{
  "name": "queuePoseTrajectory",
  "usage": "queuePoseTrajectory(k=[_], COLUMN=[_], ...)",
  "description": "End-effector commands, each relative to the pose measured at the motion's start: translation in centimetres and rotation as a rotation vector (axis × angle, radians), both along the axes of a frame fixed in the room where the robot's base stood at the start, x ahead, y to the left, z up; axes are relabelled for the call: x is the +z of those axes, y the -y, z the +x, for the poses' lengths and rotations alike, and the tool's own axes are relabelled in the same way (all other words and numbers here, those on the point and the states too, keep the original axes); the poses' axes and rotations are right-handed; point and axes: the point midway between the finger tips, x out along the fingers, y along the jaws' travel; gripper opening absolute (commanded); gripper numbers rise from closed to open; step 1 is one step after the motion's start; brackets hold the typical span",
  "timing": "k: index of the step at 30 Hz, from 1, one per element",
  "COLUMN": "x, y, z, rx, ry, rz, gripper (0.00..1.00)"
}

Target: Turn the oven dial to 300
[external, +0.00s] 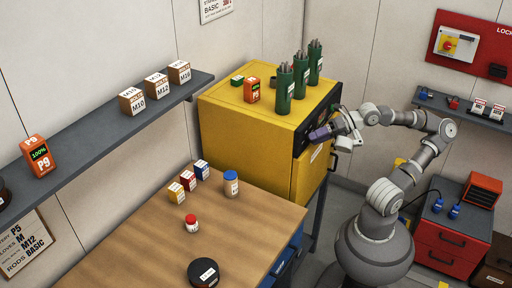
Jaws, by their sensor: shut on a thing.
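The yellow oven (228,128) stands at the back centre, with a dark control panel (336,97) on its right-hand face. My arm reaches to that face from the right. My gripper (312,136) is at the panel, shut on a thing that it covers. It is at the place of the oven dial, but the dial is hidden and its setting cannot be read.
Several green rod canisters (285,90) and an orange P5 pack (251,90) stand on the oven. A wooden bench (150,238) with small boxes and jars is in front. A red cabinet (440,238) stands to the right of my base.

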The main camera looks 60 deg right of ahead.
Motion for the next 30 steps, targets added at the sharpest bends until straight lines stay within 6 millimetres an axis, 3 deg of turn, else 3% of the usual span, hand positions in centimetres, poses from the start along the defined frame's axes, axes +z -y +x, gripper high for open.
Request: queuePoseTrajectory(k=[12,30], x=[-0.37,-0.52], y=[0.13,0.11], z=[-0.06,-0.04], rx=[0.001,0.0], ry=[-0.005,-0.005], rz=[0.282,0.371], gripper=[0.12,0.12])
